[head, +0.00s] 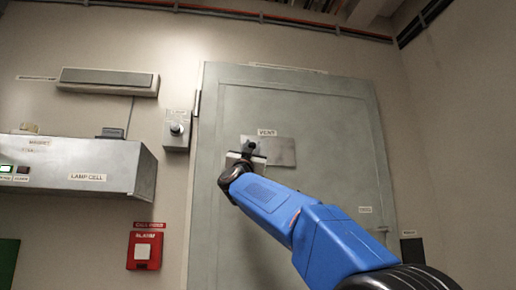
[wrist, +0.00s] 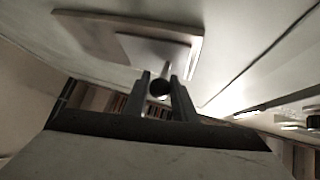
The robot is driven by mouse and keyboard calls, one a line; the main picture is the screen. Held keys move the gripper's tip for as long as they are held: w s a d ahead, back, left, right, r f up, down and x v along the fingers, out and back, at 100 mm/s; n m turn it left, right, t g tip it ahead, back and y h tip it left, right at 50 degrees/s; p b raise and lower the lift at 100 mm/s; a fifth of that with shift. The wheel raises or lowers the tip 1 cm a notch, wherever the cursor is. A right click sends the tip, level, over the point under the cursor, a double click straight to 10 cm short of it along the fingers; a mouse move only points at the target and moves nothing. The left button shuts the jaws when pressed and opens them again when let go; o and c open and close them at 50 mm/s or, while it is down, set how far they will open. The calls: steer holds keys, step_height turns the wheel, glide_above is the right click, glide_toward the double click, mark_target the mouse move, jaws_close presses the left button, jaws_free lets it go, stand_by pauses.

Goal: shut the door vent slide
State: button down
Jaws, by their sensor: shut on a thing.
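The door vent (head: 282,152) is a grey plate on the tall grey-green door (head: 310,115), under a small VENT label. In the wrist view its wide back plate (wrist: 80,25) shows with a smaller, paler slide plate (wrist: 135,46) over it. A dark round knob (wrist: 160,89) on a stem stands out from the slide plate. My gripper (head: 252,149) is at the left part of the vent, shut on the knob; its two fingers (wrist: 161,92) lie on either side of it. My gripper hides part of the vent's left end in the head view.
Left of the door are a small wall box with a round knob (head: 176,129), a LAMP CELL box (head: 100,178) jutting from the wall and a red alarm box (head: 145,249). My arm crosses in front of the door's lower right. The door's upper part is clear.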

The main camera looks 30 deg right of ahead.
steer(key=shift+a, duration=0.1)
steer(key=c, duration=1.8)
jaws_free()
steer(key=o, duration=0.3)
steer(key=shift+w+a, duration=0.1)
steer(key=shift+a, duration=0.1)
steer(key=shift+o, duration=0.2)
steer(key=shift+f, duration=0.1)
steer(key=shift+s+a+f, duration=0.15)
steer(key=shift+s+f, duration=0.05)
steer(key=shift+s, duration=0.1)
steer(key=v, duration=1.6)
steer(key=shift+a+f, duration=0.2)
steer(key=shift+f, duration=0.05)
steer(key=shift+s, duration=0.1)
